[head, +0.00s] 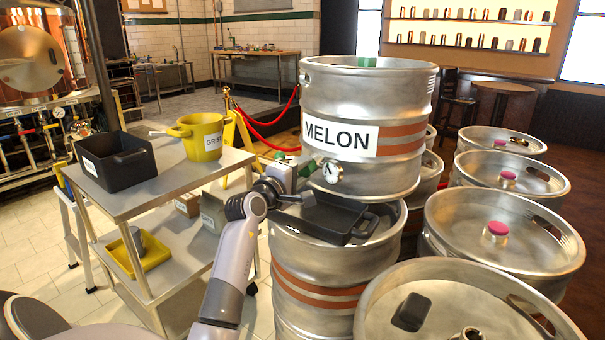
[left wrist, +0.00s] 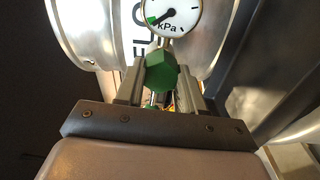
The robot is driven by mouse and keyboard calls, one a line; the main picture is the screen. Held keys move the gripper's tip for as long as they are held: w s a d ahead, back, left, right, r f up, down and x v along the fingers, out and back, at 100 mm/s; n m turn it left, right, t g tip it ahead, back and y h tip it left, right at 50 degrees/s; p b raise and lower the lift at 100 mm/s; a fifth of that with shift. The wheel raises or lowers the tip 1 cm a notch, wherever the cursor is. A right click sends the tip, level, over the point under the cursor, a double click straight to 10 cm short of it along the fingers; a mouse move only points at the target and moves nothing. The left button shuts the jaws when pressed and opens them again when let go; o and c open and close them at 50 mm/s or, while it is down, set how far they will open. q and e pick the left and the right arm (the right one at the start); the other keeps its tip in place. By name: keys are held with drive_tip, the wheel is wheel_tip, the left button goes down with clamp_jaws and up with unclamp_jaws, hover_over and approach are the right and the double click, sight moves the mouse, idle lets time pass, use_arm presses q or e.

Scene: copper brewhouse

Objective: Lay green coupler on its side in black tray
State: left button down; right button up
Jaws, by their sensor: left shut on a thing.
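My left gripper (head: 296,180) is shut on the green coupler (left wrist: 161,72), which sits between its two fingers in the left wrist view (left wrist: 160,85). A hexagonal green face of the coupler points toward the wrist camera. In the head view the green coupler (head: 308,168) shows only in part, just left of the gauge. The black tray (head: 338,217) lies on top of the lower keg, below and to the right of my left gripper. The coupler appears above the tray's back left side, apart from its floor. My right gripper is not in view.
A steel cart (head: 180,185) at left holds a labelled black bin (head: 118,162) and a yellow pot (head: 200,137). Several kegs crowd the right.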

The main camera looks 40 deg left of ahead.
use_arm(q)
wheel_tip(320, 180, down, 5)
drive_tip(key=b, duration=0.4)
drive_tip(key=shift+r, duration=0.15)
drive_tip(key=shift+f+b, duration=0.5)
drive_tip(key=shift+b, duration=0.25)
drive_tip(key=shift+f, duration=0.15)
drive_tip(key=c, duration=0.6)
unclamp_jaws()
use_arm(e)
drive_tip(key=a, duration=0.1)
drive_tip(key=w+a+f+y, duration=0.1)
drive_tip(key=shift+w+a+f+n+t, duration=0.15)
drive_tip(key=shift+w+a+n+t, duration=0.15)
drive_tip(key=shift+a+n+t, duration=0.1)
use_arm(q)
drive_tip(key=shift+f, duration=0.1)
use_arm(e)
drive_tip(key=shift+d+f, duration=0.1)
